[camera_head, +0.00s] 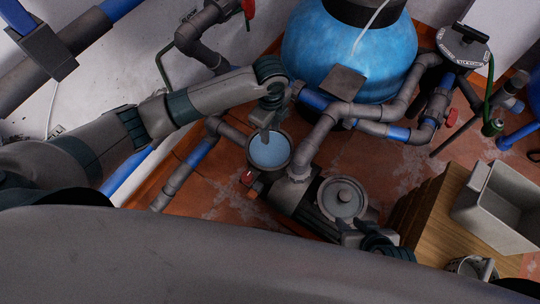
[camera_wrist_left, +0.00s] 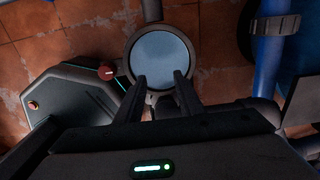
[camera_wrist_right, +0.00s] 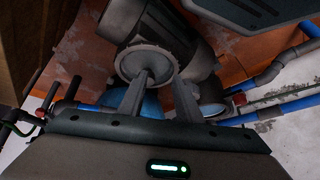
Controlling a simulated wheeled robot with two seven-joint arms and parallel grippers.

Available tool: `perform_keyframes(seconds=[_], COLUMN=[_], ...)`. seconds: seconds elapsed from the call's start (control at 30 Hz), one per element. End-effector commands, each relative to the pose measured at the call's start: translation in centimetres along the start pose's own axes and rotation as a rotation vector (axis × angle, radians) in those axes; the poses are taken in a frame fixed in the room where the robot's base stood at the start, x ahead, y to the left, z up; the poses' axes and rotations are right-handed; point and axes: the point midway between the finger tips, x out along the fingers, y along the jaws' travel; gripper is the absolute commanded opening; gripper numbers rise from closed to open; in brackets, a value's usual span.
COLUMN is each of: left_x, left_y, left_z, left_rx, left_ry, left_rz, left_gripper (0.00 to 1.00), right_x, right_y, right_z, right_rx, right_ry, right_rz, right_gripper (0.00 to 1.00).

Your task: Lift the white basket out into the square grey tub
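A round pot (camera_head: 268,150) with a pale blue surface inside stands among the grey pipes; it also shows in the left wrist view (camera_wrist_left: 162,58). No white basket can be made out in it. My left gripper (camera_head: 266,132) is above the pot, its fingers (camera_wrist_left: 161,85) apart and empty. The square grey tub (camera_head: 488,215) stands at the right. A round grey lid-like disc (camera_head: 342,197) with a central knob is right of the pot. My right gripper (camera_head: 352,228) is beside this disc; its fingers (camera_wrist_right: 158,95) are apart, and the disc (camera_wrist_right: 146,60) shows beyond them.
The tub stands on a wooden box-like surface (camera_head: 440,220). A small pale container (camera_head: 472,266) is in front of it, partly cut off by my arm. A large blue tank (camera_head: 345,55) stands behind the pot. Grey and blue pipes crowd both sides.

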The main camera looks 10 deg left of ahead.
Motion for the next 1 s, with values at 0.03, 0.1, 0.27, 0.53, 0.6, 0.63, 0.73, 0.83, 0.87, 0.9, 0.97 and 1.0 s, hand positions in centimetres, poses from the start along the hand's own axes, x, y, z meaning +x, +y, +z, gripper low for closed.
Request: perform_keyframes(seconds=[0.03,0.1,0.27,0.53,0.6,0.63,0.73,0.83,0.87,0.9,0.97,1.0], left_x=[0.0,0.0,0.2,3.3,4.5,5.1,6.9,8.8,9.2,9.9,10.7,11.2], left_y=[0.0,0.0,0.0,0.1,0.1,0.1,0.1,0.1,0.1,0.1,0.0,0.0], left_z=[0.0,0.0,0.0,-0.1,-0.1,-0.1,-0.1,-0.1,-0.1,-0.1,-0.1,-0.1], left_rx=[-0.001,-0.001,-0.002,-0.003,-0.003,-0.004,-0.004,-0.003,-0.003,-0.003,-0.002,-0.002], left_ry=[0.0,0.001,0.001,0.001,0.002,0.001,0.001,0.001,0.001,0.001,0.001,0.001], left_rz=[0.0,0.0,0.0,0.002,0.001,0.002,0.002,0.002,0.002,0.001,0.0,0.0], left_gripper=[0.34,0.34,0.34,0.34,0.34,0.34,0.34,0.34,0.34,0.34,0.34,0.34], right_x=[0.0,0.0,0.1,0.6,0.7,0.8,0.9,0.9,0.9,0.8,0.7,0.6], right_y=[0.0,0.0,0.0,-0.4,-0.6,-0.8,-1.3,-1.9,-2.1,-2.3,-2.5,-2.6], right_z=[0.0,0.0,0.0,-0.6,-0.9,-1.0,-1.4,-1.7,-1.8,-1.8,-2.0,-2.0], right_rx=[0.0,0.0,0.0,0.002,0.004,0.004,0.006,0.006,0.006,0.006,0.007,0.008], right_ry=[0.0,0.0,0.001,0.039,0.06,0.068,0.097,0.124,0.132,0.142,0.158,0.165], right_rz=[0.0,0.0,0.0,-0.012,-0.019,-0.023,-0.036,-0.051,-0.055,-0.061,-0.067,-0.07], right_gripper=[0.31,0.31,0.31,0.31,0.31,0.31,0.31,0.31,0.31,0.31,0.31,0.31])
